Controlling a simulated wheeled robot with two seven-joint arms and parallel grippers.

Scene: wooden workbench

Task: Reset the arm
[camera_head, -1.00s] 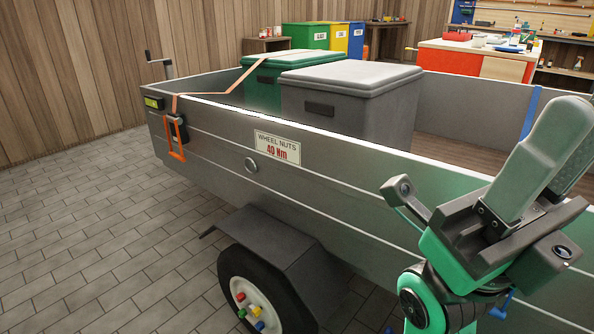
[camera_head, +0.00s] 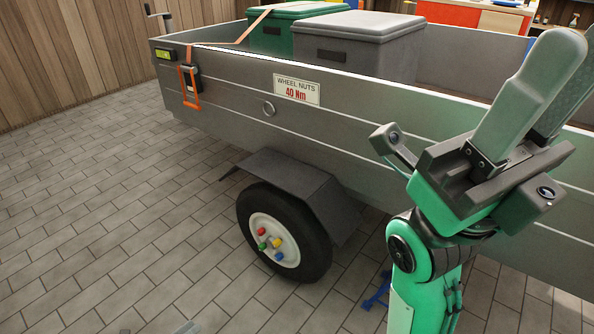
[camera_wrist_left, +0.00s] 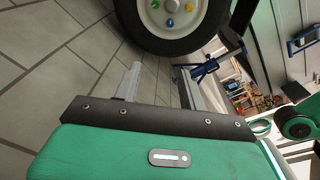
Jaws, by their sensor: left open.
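My left gripper (camera_head: 566,62) is raised at the right of the head view, beside the trailer's side wall, with its fingers pointing up. In the left wrist view its two grey fingers (camera_wrist_left: 157,72) stand apart with nothing between them, so it is open and empty. My green and dark left forearm (camera_head: 425,280) runs down to the bottom edge. My right gripper is not in view.
The grey trailer (camera_head: 225,95) has a wheel (camera_head: 312,240) with coloured nuts and a dark mudguard (camera_head: 285,175). A grey box (camera_head: 355,50) and a green box (camera_head: 275,33) stand inside it. A blue stand (camera_head: 378,291) is beneath.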

